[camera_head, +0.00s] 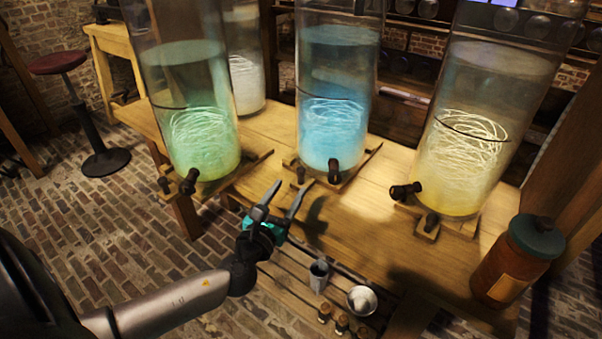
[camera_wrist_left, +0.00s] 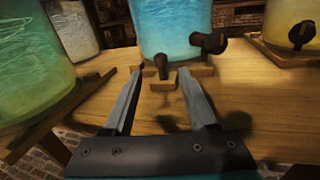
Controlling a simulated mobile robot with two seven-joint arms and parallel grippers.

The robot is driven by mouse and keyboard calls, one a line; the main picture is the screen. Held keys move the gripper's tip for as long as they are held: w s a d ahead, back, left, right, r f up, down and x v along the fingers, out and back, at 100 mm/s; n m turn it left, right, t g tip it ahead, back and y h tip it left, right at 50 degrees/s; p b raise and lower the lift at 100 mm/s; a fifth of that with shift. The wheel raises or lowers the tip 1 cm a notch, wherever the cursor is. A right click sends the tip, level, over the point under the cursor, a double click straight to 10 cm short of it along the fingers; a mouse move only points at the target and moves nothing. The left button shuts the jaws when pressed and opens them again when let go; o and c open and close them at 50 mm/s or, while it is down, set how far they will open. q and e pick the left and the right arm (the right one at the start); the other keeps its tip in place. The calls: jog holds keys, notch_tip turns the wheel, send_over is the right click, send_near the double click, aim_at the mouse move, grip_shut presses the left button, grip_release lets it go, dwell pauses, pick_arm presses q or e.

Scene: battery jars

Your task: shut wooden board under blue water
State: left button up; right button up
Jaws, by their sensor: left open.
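The jar of blue water (camera_head: 332,125) stands on the wooden table between the green and yellow jars. A dark tap (camera_head: 334,172) juts from its lower front. The wooden board (camera_head: 291,162) lies under the blue jar, with a small dark knob (camera_head: 300,175) at its front. In the left wrist view the knob (camera_wrist_left: 162,66) stands just ahead of the fingertips, on a piece of the board (camera_wrist_left: 203,72). My left gripper (camera_head: 287,188) is open and empty, in front of and slightly below the blue jar, apart from the knob. My right gripper is not in view.
A green jar (camera_head: 203,140) stands left and a yellow jar (camera_head: 465,150) right, each on a board with a tap. A brown canister (camera_head: 517,260) stands on the right. A metal cup (camera_head: 319,275) and white bowl (camera_head: 362,299) sit on a lower slatted shelf.

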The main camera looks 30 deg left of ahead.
aim_at(299, 174)
pick_arm(q)
jog(key=w, duration=0.2)
jog(key=w+b, duration=0.1)
jog(key=w, duration=0.1)
jog(key=w+a, duration=0.1)
jog(key=w, duration=0.2)
jog(key=shift+a, duration=0.1)
jog(key=shift+w+a+b, duration=0.1)
jog(key=shift+w+b, duration=0.25)
jog(key=shift+w, duration=0.1)
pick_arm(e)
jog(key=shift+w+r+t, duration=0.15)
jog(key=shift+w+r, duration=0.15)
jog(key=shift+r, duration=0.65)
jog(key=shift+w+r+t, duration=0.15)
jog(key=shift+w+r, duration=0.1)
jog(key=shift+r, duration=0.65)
pick_arm(q)
grip_shut()
